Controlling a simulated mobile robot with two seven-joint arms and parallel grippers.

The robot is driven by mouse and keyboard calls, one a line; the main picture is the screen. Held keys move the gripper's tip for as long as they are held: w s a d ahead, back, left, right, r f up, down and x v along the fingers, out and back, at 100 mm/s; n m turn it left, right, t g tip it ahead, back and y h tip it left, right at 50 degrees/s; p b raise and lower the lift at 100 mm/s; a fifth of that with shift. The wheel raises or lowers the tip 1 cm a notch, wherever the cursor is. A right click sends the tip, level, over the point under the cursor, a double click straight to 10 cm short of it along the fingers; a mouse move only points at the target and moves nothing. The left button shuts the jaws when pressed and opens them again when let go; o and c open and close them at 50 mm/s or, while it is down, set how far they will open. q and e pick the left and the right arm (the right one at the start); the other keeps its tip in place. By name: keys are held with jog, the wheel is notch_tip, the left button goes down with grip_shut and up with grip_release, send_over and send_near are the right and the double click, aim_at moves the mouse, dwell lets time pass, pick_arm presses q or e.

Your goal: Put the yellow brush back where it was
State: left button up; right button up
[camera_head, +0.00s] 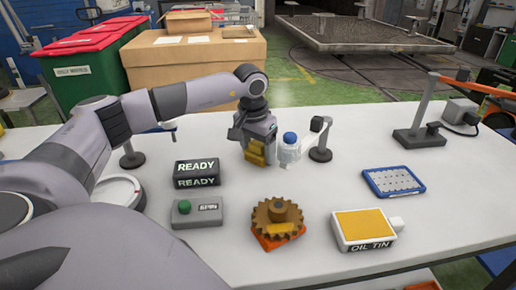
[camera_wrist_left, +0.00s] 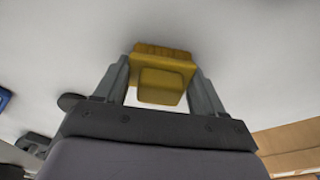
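The yellow brush (camera_head: 256,152) is between the fingers of my left gripper (camera_head: 257,146), in the middle of the white table in the head view. In the left wrist view the yellow brush (camera_wrist_left: 163,70) sits between the two fingers of my left gripper (camera_wrist_left: 163,92), which touch or nearly touch its sides. The gripper points down at the table. I cannot tell whether the brush touches the table top. My right gripper shows in neither view.
A clear jar with a blue cap (camera_head: 290,148) stands close right of the brush. A small stand (camera_head: 320,148) is beyond it. A READY sign (camera_head: 197,168), a button box (camera_head: 197,212), a brown gear (camera_head: 278,215), an oil tin (camera_head: 364,229) and a blue tray (camera_head: 394,182) lie around. The table is clear between them.

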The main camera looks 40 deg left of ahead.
aim_at(254, 155)
pick_arm(q)
jog(key=o, duration=0.4)
notch_tip(254, 155, up, 12)
jog(key=s, duration=0.1)
jog(key=shift+s+d, duration=0.15)
jog(key=shift+s, duration=0.25)
dwell(0.5)
